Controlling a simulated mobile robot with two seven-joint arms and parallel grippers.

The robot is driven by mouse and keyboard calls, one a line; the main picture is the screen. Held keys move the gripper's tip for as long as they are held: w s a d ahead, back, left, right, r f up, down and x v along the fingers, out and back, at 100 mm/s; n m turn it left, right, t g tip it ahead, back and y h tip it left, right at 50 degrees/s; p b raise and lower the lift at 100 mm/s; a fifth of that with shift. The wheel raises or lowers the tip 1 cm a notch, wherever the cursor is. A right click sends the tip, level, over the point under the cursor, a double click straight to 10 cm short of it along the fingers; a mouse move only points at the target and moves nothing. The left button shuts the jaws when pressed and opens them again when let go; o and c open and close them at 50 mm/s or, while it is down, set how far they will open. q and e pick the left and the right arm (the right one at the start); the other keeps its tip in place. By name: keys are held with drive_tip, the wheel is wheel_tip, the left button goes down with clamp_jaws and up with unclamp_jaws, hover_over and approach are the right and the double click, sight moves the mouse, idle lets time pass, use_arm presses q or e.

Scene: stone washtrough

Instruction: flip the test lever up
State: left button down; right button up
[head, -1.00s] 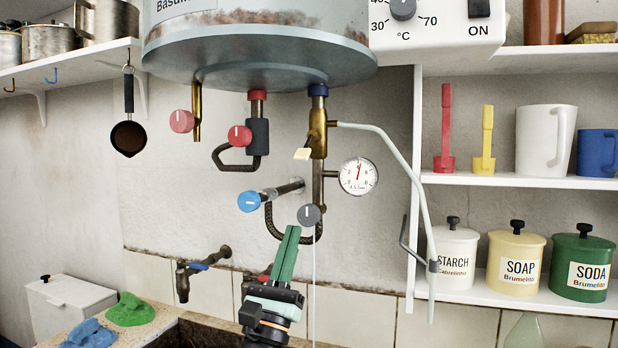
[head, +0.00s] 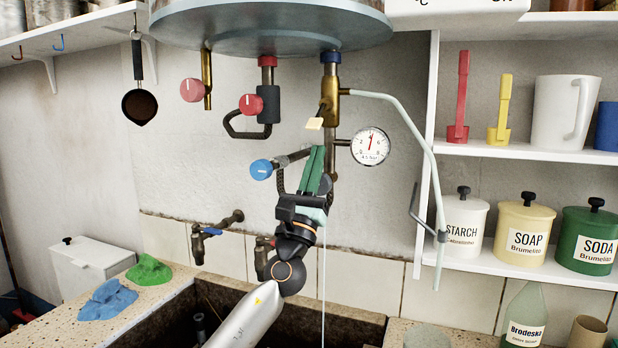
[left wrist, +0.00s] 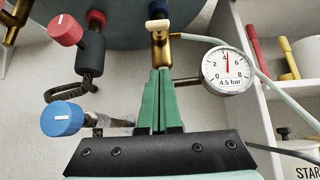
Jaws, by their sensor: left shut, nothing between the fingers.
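The test lever appears to be the small cream-tipped lever (head: 314,124) on the brass valve (head: 331,103) under the round tank. Its tip points outward and slightly down. In the left wrist view the cream tip (left wrist: 157,23) shows straight ahead of the fingers. My left gripper (head: 317,149) points upward with its green fingers shut together and empty. The fingertips (left wrist: 159,71) appear just below the lever; I cannot tell the exact depth gap, but no contact shows. My right gripper is not in view.
A pressure gauge (head: 370,146) is close to the right of my fingers. A blue knob (head: 261,169) and a red knob (head: 251,104) are to the left. A pale curved pipe (head: 411,137) runs down on the right. The stone trough (head: 190,292) is below.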

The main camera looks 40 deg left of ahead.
sight(318, 116)
use_arm(q)
drive_tip(key=r, duration=0.1)
drive_tip(key=s+r+p, duration=0.2)
drive_tip(key=shift+s+d+r+h, duration=0.1)
drive_tip(key=shift+s+d+h, duration=0.05)
drive_tip(key=shift+d+h, duration=0.15)
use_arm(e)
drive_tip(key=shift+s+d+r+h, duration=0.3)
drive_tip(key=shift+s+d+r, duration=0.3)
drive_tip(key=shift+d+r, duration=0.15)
use_arm(q)
drive_tip(key=shift+p, duration=0.3)
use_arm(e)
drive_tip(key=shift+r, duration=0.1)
use_arm(q)
drive_tip(key=shift+s+r, duration=0.2)
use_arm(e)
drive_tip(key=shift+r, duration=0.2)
